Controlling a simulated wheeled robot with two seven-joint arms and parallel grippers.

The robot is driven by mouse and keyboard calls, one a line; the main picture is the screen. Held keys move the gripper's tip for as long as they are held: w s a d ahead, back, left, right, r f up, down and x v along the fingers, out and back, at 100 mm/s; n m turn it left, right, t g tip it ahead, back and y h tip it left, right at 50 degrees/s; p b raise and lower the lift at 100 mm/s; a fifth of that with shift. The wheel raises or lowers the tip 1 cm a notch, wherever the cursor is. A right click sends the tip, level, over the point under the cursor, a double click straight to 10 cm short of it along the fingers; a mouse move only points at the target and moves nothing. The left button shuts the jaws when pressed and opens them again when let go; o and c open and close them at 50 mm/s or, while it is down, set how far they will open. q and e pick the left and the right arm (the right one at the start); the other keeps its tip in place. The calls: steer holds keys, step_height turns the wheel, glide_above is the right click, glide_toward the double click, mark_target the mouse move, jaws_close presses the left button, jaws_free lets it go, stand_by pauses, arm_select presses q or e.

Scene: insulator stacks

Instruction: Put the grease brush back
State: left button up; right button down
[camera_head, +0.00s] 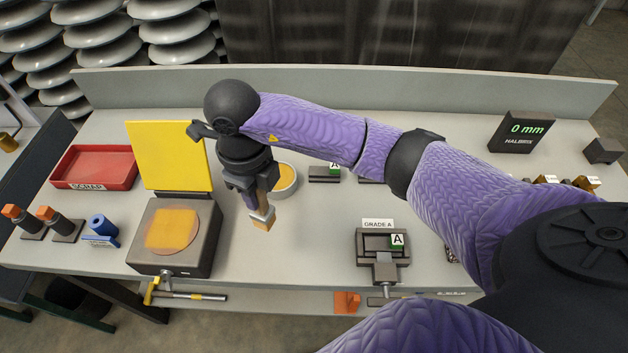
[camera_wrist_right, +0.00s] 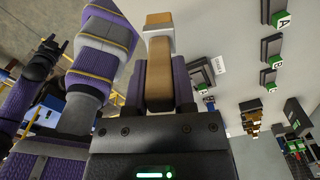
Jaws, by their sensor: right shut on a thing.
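The grease brush has tan bristles (camera_head: 263,222) and a metal ferrule, and hangs bristles down in the head view. My right gripper (camera_head: 252,192) is shut on its wooden handle and holds it over the bench. In the right wrist view the handle (camera_wrist_right: 159,80) sits between the two fingers. A round tin (camera_head: 287,181) with yellow-orange contents stands just right of the gripper. A blue cup (camera_head: 101,226) on a small labelled base stands at the left front. My left gripper (camera_wrist_right: 42,58) seems to show small at the left of the right wrist view; its jaws are unclear.
A dark box (camera_head: 173,247) with an orange disc on top and a raised yellow panel (camera_head: 168,154) stands left of the gripper. A red scrap tray (camera_head: 95,166) lies behind the blue cup. A grade A fixture (camera_head: 383,253) stands right, and my arm crosses the bench.

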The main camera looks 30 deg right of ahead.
mark_target(263, 223)
step_height(263, 223, down, 10)
steer(key=shift+a+r+b, duration=0.1)
steer(key=shift+b, duration=1.1)
steer(key=shift+f, duration=0.25)
steer(key=shift+w+r, duration=0.1)
steer(key=shift+c, duration=2.2)
jaws_free()
steer(key=shift+r, duration=0.1)
arm_select(q)
steer(key=p, duration=0.3)
steer(key=shift+w+a+r, duration=0.1)
steer(key=shift+w+a, duration=0.1)
steer(key=shift+a, duration=0.2)
arm_select(e)
step_height(263, 223, up, 12)
steer(key=shift+f, duration=0.1)
